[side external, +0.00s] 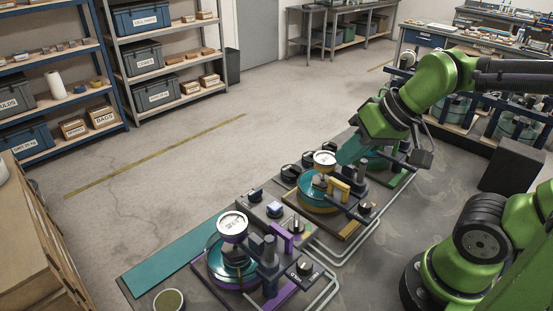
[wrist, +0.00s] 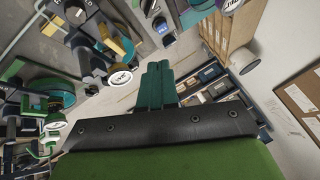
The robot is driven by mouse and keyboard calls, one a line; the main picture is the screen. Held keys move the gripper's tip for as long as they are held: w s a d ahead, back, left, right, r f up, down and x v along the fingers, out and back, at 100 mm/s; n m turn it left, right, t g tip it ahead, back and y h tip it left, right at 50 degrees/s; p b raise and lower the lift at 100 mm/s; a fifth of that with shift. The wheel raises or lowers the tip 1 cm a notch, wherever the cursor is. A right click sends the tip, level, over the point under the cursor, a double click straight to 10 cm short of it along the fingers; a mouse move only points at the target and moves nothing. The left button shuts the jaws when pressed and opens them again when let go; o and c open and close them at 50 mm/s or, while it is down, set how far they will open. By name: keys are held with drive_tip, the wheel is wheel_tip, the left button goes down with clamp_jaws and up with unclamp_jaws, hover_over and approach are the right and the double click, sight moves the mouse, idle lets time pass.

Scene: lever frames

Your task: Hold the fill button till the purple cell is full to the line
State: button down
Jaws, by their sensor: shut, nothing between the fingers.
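The purple cell (side external: 198,268) is at the front of the bench in the side view. It has a teal round body, a white dial (side external: 233,225) on top and a purple upright bracket (side external: 282,237). A line or fill level cannot be made out. My gripper (side external: 345,158) is shut and empty, by the green cell at the far end, well away from the purple cell. Its teal fingers (wrist: 158,70) show together in the wrist view.
A yellow cell with its dial (side external: 324,158) and yellow block (side external: 339,190) stands between the purple cell and my gripper. The green cell (side external: 375,160) is partly hidden by my arm. Grey pipes (side external: 330,250) run along the bench's right side. Shelves stand far behind.

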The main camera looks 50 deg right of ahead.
drive_tip(key=w+a+f+m+g+h, duration=0.1)
drive_tip(key=w+a+f+m+g, duration=0.15)
drive_tip(key=w, duration=0.25)
drive_tip(key=w+a+f+m+g, duration=0.1)
drive_tip(key=w+m+g, duration=0.15)
drive_tip(key=w, duration=0.25)
drive_tip(key=m+g+h, duration=0.1)
drive_tip(key=m, duration=0.8)
hover_over(274, 205)
drive_tip(key=shift+r, duration=0.2)
wheel_tip(274, 205, down, 14)
drive_tip(key=shift+f, duration=0.1)
